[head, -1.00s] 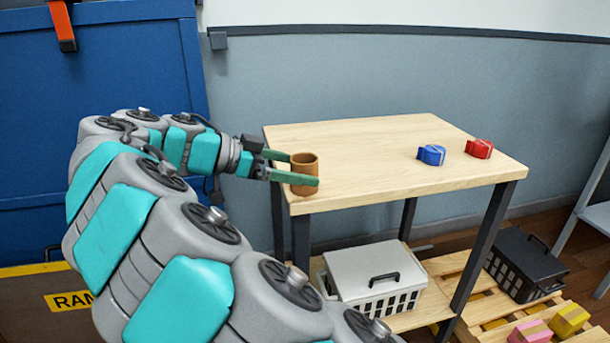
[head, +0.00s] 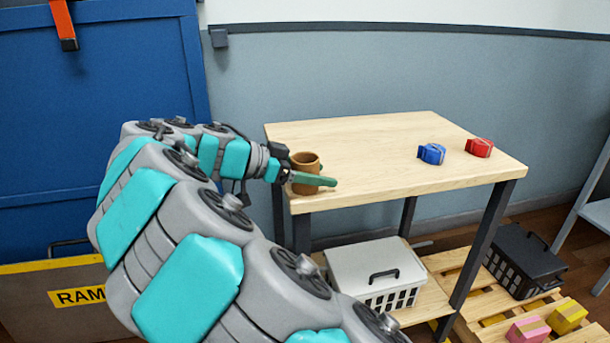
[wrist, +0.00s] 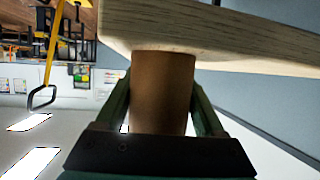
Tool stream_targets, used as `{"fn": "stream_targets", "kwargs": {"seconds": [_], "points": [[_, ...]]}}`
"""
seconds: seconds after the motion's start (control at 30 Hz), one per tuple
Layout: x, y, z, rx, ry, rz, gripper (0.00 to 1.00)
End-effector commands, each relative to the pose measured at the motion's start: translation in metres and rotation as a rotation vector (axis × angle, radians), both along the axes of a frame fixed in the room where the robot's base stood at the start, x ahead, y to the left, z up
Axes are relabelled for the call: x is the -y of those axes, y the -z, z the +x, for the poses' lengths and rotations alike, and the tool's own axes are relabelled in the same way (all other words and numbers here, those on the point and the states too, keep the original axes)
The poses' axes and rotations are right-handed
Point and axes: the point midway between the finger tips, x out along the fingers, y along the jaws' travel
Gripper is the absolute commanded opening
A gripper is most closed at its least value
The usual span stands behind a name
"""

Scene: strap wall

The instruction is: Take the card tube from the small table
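The card tube (head: 306,163) is a short brown open cylinder. It stands upright at the front left corner of the small table (head: 400,150), which has a pale wood top and dark legs. My gripper (head: 325,174) reaches in from the left, with one green finger across the tube's front and the other mostly hidden behind it. In the wrist view the tube (wrist: 163,92) fills the space between the two fingers, which look pressed to its sides. The table's edge (wrist: 215,35) lies right above it there.
A blue item (head: 431,153) and a red item (head: 479,147) sit toward the table's right side. A white lidded basket (head: 375,270) is on the shelf below. A dark crate (head: 522,262) and pink and yellow blocks are at lower right. The table's middle is clear.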

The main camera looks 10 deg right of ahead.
Motion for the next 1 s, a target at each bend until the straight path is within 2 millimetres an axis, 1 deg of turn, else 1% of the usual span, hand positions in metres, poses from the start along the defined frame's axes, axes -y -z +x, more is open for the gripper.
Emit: {"fn": "stream_targets", "kwargs": {"seconds": [0.03, 0.07, 0.47, 0.77, 0.87, 1.0], "points": [[0.000, 0.000, 0.000, 0.000, 0.000, 0.000, 0.64], [0.000, 0.000, 0.000, 0.000, 0.000, 0.000, 0.61], [0.000, 0.000, 0.000, 0.000, 0.000, 0.000, 0.16], [0.000, -0.001, 0.000, 0.000, 0.000, 0.000, 0.15], [0.000, -0.005, 0.000, 0.001, -0.001, 0.000, 0.15], [0.000, -0.015, 0.001, 0.002, -0.001, 0.001, 0.15]]}}
